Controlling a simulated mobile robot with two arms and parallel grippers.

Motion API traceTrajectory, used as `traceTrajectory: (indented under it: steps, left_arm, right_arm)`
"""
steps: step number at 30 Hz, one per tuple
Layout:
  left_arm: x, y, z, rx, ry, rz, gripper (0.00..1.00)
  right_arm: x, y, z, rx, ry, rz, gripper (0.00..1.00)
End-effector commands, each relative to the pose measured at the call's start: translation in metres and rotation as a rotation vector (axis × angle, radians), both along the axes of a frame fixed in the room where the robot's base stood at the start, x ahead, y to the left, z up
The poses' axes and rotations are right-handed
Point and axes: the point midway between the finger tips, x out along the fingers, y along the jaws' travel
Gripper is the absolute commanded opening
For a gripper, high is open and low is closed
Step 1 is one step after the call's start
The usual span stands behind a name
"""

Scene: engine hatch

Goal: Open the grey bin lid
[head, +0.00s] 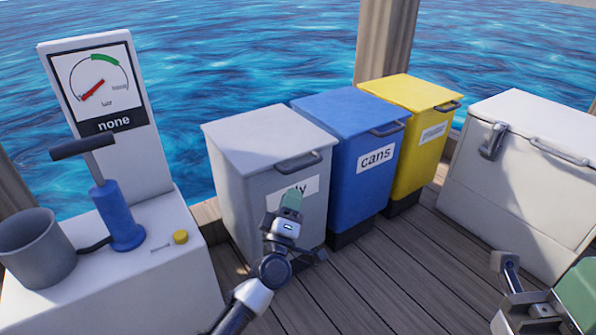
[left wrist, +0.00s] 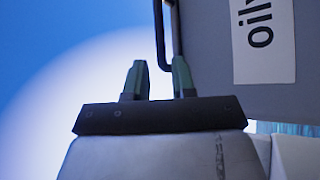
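The grey bin (head: 240,185) stands left of the blue bin, its flat grey lid (head: 265,135) down. A dark bar handle (head: 298,163) sits at the lid's front edge. My left gripper (head: 291,200) is in front of the bin, just below the handle in the head view, and covers part of the label. In the left wrist view the two green fingers (left wrist: 160,78) are apart. The end of the handle (left wrist: 160,30) shows between their tips; I cannot tell its depth or any contact. The white label (left wrist: 263,40) reads "oily". My right gripper (head: 535,300) is partly cut off at bottom right; its opening is unclear.
A blue bin (head: 352,160) marked "cans" and a yellow bin (head: 415,140) stand to the right. A white chest (head: 510,190) is farther right. A white stand (head: 150,270) with a blue pump (head: 118,215) and a grey pot (head: 35,250) is at left. Wooden deck lies in front.

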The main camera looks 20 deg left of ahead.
Motion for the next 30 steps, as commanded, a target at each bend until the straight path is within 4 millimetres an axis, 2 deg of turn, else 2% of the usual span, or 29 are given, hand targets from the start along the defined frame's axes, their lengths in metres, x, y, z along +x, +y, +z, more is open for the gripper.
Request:
traceTrajectory:
  steps: [9, 15, 27, 30]
  left_arm:
    - [0.056, 0.003, 0.022, 0.001, -0.002, 0.0, 0.25]
    - [0.079, 0.004, 0.031, 0.003, 0.001, 0.0, 0.25]
    - [0.086, 0.004, 0.035, 0.003, 0.003, 0.0, 0.25]
    - [0.086, 0.004, 0.035, 0.003, 0.003, 0.0, 0.1]
  right_arm:
    - [0.0, 0.001, 0.005, -0.004, -0.049, -0.004, 0.0]
    - [-0.001, 0.002, 0.01, -0.006, -0.072, -0.005, 0.0]
    - [-0.002, 0.002, 0.013, -0.007, -0.079, -0.006, 0.0]
    - [-0.002, 0.002, 0.013, -0.007, -0.079, -0.005, 0.0]
